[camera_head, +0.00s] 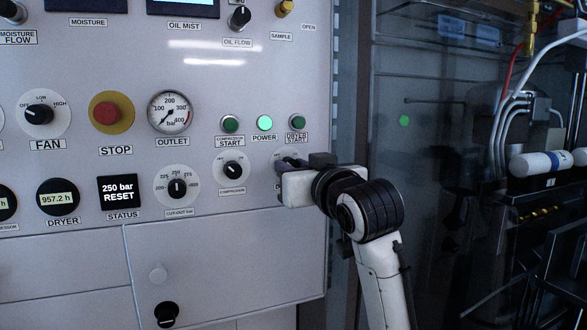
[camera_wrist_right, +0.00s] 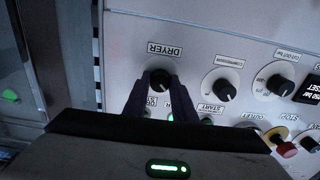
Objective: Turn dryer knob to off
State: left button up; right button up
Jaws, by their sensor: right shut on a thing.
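The dryer knob (camera_head: 289,160) is a small black knob on the light panel, below the green dryer start button (camera_head: 297,122). My right gripper (camera_head: 293,166) covers most of it in the head view. In the right wrist view, which shows the panel upside down, the black dryer knob (camera_wrist_right: 160,79) sits between the dark fingertips of my right gripper (camera_wrist_right: 159,92), beside its DRYER label (camera_wrist_right: 165,50). The gripper is shut on the knob. Which mark the knob points at cannot be told. My left gripper is not in view.
The compressor knob (camera_head: 232,169) is just left of my right gripper, with the cut-out knob (camera_head: 177,188) further left. The red stop button (camera_head: 106,113) and outlet gauge (camera_head: 170,111) are higher up. Right of the panel edge are dark glass, hoses and a white cylinder (camera_head: 540,164).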

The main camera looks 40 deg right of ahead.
jog(key=o, duration=1)
jog(key=shift+o, duration=0.2)
jog(key=b+v, duration=0.2)
jog(key=v, duration=0.8)
jog(key=shift+s, duration=0.15)
jog(key=shift+a, duration=0.1)
